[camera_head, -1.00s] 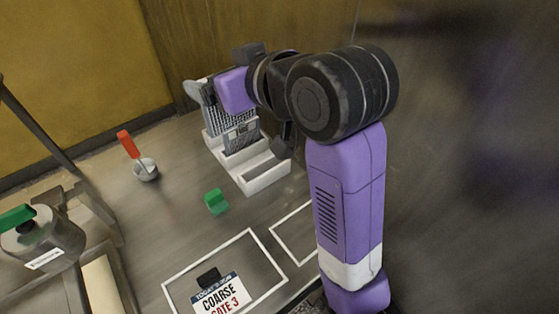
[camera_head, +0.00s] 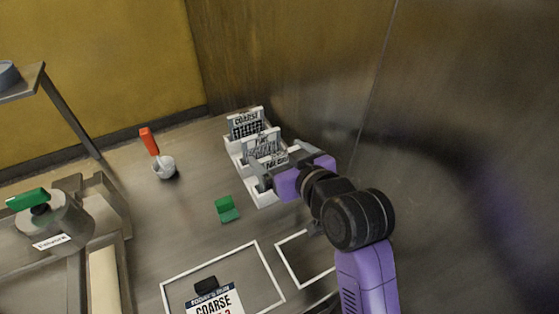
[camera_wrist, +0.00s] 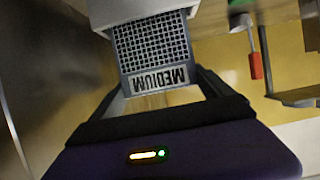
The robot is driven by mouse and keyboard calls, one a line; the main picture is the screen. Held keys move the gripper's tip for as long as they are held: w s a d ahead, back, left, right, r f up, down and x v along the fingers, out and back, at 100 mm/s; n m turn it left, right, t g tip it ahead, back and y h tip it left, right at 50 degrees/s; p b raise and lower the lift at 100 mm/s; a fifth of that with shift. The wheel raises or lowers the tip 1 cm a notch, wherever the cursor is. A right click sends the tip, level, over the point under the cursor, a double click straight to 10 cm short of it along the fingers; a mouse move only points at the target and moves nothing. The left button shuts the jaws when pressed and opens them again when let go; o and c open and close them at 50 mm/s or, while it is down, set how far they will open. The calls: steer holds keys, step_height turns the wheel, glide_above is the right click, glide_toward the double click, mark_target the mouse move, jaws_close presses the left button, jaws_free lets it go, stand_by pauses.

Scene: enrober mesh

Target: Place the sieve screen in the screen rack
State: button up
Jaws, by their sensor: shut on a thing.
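My gripper (camera_head: 268,177) is at the front part of the rack. In the wrist view my gripper (camera_wrist: 163,85) is shut on a grey mesh sieve screen (camera_wrist: 152,45) labelled MEDIUM, a finger at each side. The screen's far end meets the white rack (camera_wrist: 112,10); how deep it sits is hidden.
A green block (camera_head: 227,208) lies left of the rack. A sign reading COARSE (camera_head: 214,303) and white floor outlines are in front. A green-handled machine (camera_head: 55,222) is at lower left.

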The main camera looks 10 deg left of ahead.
steer(key=shift+f, duration=0.9)
steer(key=shift+f, duration=0.15)
steer(key=o, duration=1.6)
steer(key=v, duration=1.2)
